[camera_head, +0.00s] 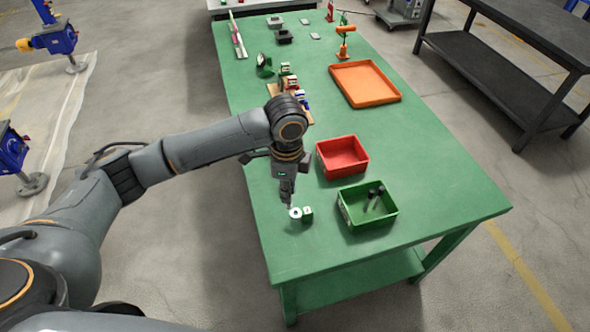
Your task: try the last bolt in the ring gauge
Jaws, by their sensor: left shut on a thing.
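My left gripper (287,198) points down over the near left part of the green table (425,190). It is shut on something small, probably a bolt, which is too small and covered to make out. Just below the fingertips is the ring gauge (295,213), a small white ring with a dark hole, beside a small green block (307,214). I cannot tell whether the held thing touches the ring or enters it. A green bin (354,219) right of the gauge holds dark bolts (374,197). My right gripper is not in view.
A red bin (342,157) stands behind the green bin and looks empty. An orange tray (365,83) lies farther back. Small coloured parts on a wooden board (277,89) are behind my left wrist. The table's right side is clear. A dark bench (510,60) stands to the right.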

